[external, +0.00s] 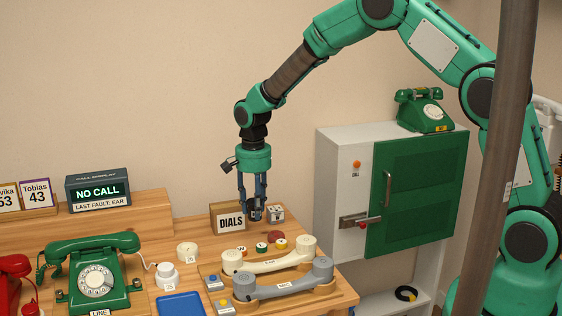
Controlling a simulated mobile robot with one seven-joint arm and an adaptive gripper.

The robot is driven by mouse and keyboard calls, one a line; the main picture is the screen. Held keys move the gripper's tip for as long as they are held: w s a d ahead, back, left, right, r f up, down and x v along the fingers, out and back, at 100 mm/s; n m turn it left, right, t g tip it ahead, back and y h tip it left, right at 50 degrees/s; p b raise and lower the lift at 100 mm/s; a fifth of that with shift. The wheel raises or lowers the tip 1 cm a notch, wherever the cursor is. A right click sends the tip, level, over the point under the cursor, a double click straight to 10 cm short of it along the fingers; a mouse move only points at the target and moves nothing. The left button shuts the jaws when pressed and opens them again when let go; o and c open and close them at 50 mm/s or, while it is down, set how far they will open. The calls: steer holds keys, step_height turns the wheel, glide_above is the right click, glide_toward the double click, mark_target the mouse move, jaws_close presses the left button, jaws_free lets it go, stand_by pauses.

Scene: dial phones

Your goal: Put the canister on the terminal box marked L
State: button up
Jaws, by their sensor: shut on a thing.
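My gripper (255,213) points straight down beside the DIALS box, at the back of the wooden table. Its fingers are shut on a small dark thing, mostly hidden between them; I cannot tell whether it is the canister. Two round white pieces with small labels stand left of the gripper: a low one (187,251) and a taller, stepped one (167,276) with a pale cord running to it from the green phone. They look like terminal boxes, but their letters are too small to read, so I cannot tell which is L.
The DIALS box (231,222) and a small white block with dark spots (277,213) stand close to the gripper. Cream (269,259) and grey (283,285) handsets lie in front, with small coloured discs (262,247) behind. The green phone (95,280) and a blue tray (181,305) are left.

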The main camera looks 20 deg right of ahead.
steer(key=s+d+p, duration=0.1)
steer(key=d, duration=1.4)
steer(key=shift+s+d, duration=0.35)
steer(key=b, duration=0.2)
glide_above(275, 210)
steer(key=shift+s+d+f, duration=0.2)
steer(key=shift+s+f, duration=0.1)
steer(key=shift+f, duration=0.45)
steer(key=shift+w+a, duration=0.15)
steer(key=shift+w, duration=0.25)
steer(key=shift+f+b, duration=0.55)
steer(key=shift+f, duration=1.25)
steer(key=shift+f, duration=0.1)
